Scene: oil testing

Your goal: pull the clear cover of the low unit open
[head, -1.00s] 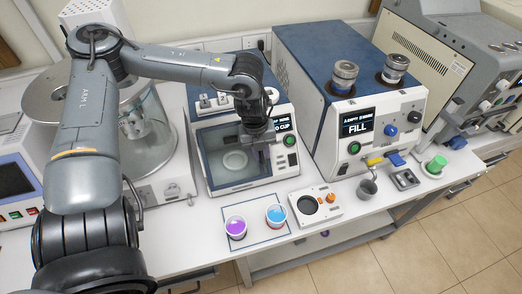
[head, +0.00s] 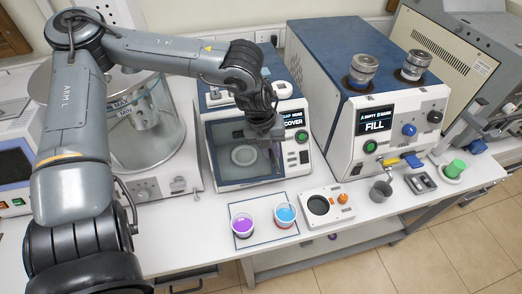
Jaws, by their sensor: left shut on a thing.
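The low unit (head: 261,182) is a white and blue box with a small screen ending in "COVER" and a green button. Its clear cover (head: 222,150) is a see-through panel on the front, with a pale round dish visible behind it. My left gripper (head: 276,154) points down at the right side of the cover and is shut there, on the cover's edge or handle. The wrist hides the exact contact. I cannot tell whether the cover stands a little open. My right gripper is out of view.
A taller unit (head: 345,150) with a "FILL" screen stands close on the right. Purple (head: 242,225) and blue (head: 285,214) cups stand in front on a marked mat. A glass vessel (head: 145,125) stands left. A small black-welled device (head: 322,206) sits front right.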

